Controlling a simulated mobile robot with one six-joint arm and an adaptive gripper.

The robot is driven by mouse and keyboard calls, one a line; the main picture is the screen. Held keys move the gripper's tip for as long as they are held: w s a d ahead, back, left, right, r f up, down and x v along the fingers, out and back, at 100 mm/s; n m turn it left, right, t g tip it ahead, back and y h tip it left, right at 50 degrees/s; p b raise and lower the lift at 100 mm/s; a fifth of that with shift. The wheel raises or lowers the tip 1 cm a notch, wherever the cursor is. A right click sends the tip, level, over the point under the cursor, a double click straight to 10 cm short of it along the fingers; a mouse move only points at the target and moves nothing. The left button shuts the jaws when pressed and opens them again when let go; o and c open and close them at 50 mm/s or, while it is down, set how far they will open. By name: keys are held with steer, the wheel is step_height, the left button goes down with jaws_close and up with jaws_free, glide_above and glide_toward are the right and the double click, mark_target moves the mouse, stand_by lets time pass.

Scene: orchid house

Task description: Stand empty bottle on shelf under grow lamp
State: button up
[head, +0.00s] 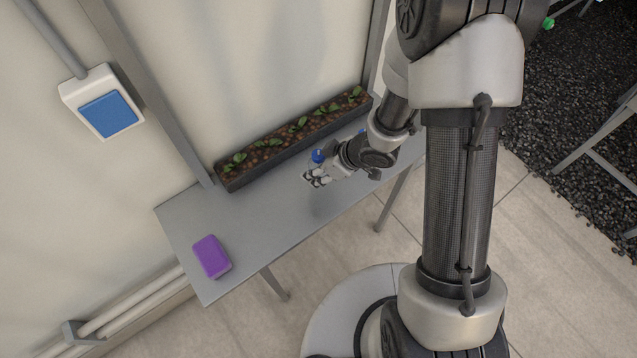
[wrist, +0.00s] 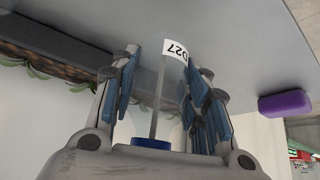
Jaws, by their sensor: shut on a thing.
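My gripper (head: 316,176) is shut on a clear bottle with a blue cap (head: 318,156), over the middle of a grey bench or shelf (head: 255,225). In the wrist view the see-through bottle (wrist: 151,143) lies between the blue-padded fingers of my gripper (wrist: 166,75). A white label reading "D27" shows near its far end, and it looks empty. The bottle's base is partly hidden, so I cannot tell whether it touches the surface. No grow lamp can be made out in either view.
A dark planter (head: 295,137) with several green seedlings runs along the wall side of the bench, close to my gripper. A purple block (head: 211,257) lies at the bench's near left end. The surface between them is clear. A box with a blue panel (head: 109,114) is on the wall.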

step_height(320, 180, down, 5)
steer(key=shift+r+b, duration=0.1)
steer(key=shift+b, duration=1.15)
steer(key=shift+r, duration=0.1)
steer(key=o, duration=0.9)
steer(key=shift+f, duration=0.2)
